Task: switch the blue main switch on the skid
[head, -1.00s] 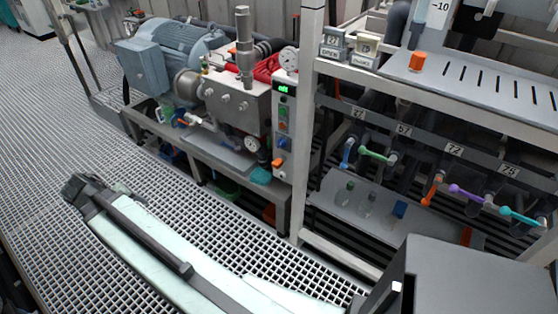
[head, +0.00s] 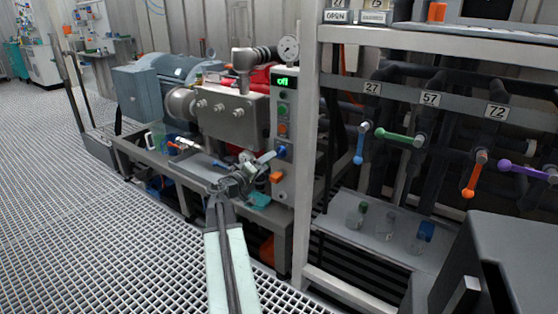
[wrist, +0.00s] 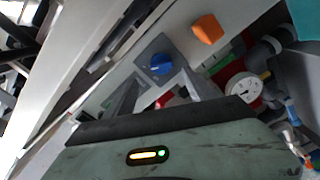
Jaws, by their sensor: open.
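The blue main switch (head: 282,152) is a round knob on the narrow grey control panel (head: 283,195) of the skid, below several coloured buttons. In the wrist view the blue switch (wrist: 161,63) sits on a dark square plate, just beyond and between my two fingertips. My gripper (head: 262,164) is close in front of the panel, at the switch's lower left. In the wrist view my gripper (wrist: 163,85) is open and empty, its fingers on either side of the knob's line. I cannot tell whether a finger touches the plate.
An orange knob (head: 276,177) sits just below the switch; it also shows in the wrist view (wrist: 207,29). A round gauge (wrist: 243,88) is close on the right there. A white rack post (head: 309,140) stands right of the panel. The grated floor (head: 90,220) at left is clear.

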